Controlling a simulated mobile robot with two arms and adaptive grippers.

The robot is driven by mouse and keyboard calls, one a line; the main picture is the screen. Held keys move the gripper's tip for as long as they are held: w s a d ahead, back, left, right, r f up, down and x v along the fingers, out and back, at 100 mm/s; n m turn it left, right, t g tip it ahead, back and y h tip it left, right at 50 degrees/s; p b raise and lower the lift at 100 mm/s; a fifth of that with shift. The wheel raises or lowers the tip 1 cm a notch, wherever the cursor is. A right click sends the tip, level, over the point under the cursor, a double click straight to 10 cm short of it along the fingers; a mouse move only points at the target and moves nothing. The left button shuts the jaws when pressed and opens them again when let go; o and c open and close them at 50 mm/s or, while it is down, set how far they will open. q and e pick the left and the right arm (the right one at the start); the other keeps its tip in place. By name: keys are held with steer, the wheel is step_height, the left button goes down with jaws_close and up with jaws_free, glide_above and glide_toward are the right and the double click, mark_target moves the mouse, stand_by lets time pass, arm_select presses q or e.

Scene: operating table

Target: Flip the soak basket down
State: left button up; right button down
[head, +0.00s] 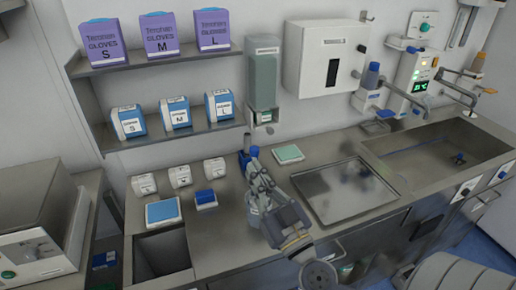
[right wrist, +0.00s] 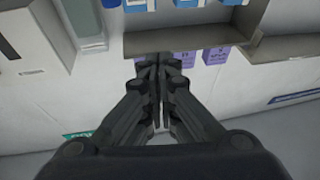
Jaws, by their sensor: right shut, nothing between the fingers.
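I cannot tell for sure which thing is the soak basket. A shallow rectangular metal tray or panel (head: 345,190) lies flat in the counter left of the sink, and the sink basin (head: 440,150) is at the right. No raised basket shows clearly. My right gripper (head: 257,172) is over the counter, left of the metal panel and in front of the wall dispenser. Its fingers are together and empty, as the right wrist view (right wrist: 155,62) also shows. The right arm hides part of the counter's front. My left gripper is not in view.
A blue-capped bottle stands by my right gripper, partly hidden. A pale green pad (head: 289,154) lies behind the panel. Shelves with purple glove boxes (head: 158,36) hang at the upper left. Another blue-capped bottle (head: 371,76) is on the wall.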

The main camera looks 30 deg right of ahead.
steer(key=d+m+h, duration=0.1)
steer(key=d, duration=0.1)
steer(key=d+m+h, duration=0.1)
steer(key=d+h, duration=0.1)
steer(key=shift+s+d+f+m+g+h, duration=0.1)
steer(key=shift+m+g+h, duration=0.2)
step_height(320, 180, up, 4)
steer(key=p, duration=0.4)
glide_above(258, 149)
steer(key=s+a, duration=0.1)
steer(key=s, duration=0.1)
steer(key=f+b, duration=0.2)
steer(key=f, duration=0.1)
steer(key=f+b, duration=0.1)
steer(key=b, duration=0.1)
steer(key=shift+a+f, duration=0.25)
steer(key=shift+f, duration=0.1)
steer(key=shift+f, duration=0.1)
